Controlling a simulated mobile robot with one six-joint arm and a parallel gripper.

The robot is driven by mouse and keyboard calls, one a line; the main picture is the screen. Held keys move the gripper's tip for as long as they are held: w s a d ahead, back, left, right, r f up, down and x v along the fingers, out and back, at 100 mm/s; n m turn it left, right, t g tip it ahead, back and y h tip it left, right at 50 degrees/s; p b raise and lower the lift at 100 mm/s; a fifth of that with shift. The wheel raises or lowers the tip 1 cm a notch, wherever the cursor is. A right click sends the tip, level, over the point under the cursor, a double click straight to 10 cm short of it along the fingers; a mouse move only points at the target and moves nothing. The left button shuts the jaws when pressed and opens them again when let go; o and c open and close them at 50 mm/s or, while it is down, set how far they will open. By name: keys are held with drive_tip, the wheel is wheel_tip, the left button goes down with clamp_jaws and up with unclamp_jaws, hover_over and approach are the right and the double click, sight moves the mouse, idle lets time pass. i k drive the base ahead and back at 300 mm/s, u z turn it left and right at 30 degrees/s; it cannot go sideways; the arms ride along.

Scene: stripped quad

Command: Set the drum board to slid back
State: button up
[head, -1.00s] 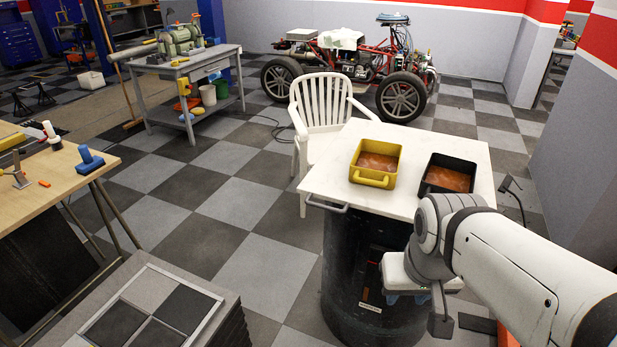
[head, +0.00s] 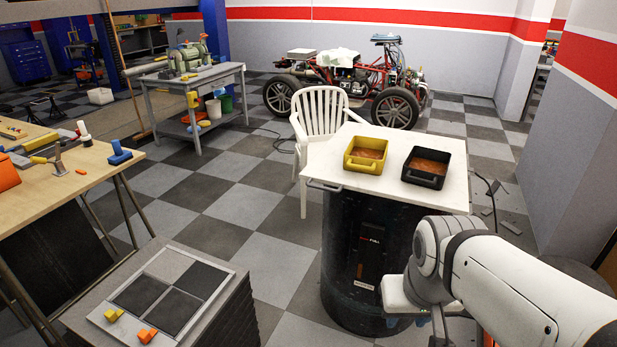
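The drum board (head: 326,159) is a white slab lying flat on top of a black drum (head: 340,250). A grey bar handle (head: 324,186) sticks out at its front left corner. A yellow bin (head: 364,166) and a black bin (head: 409,177), both with orange-brown contents, stand on it. My gripper (head: 410,318) hangs low in front of the drum's right side, below the board and apart from the handle. Its white body and blue tips show partly; my arm hides the rest, so its opening is unclear.
A white plastic chair (head: 318,112) stands close behind the board's left side. A low stand with a tiled top (head: 222,292) is at front left, with yellow and orange pieces. A wooden workbench (head: 98,170) is at left. Checkered floor between them is clear.

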sight(326, 168)
drive_tip(key=z, duration=0.15)
drive_tip(key=i, duration=0.85)
drive_tip(key=u, duration=0.05)
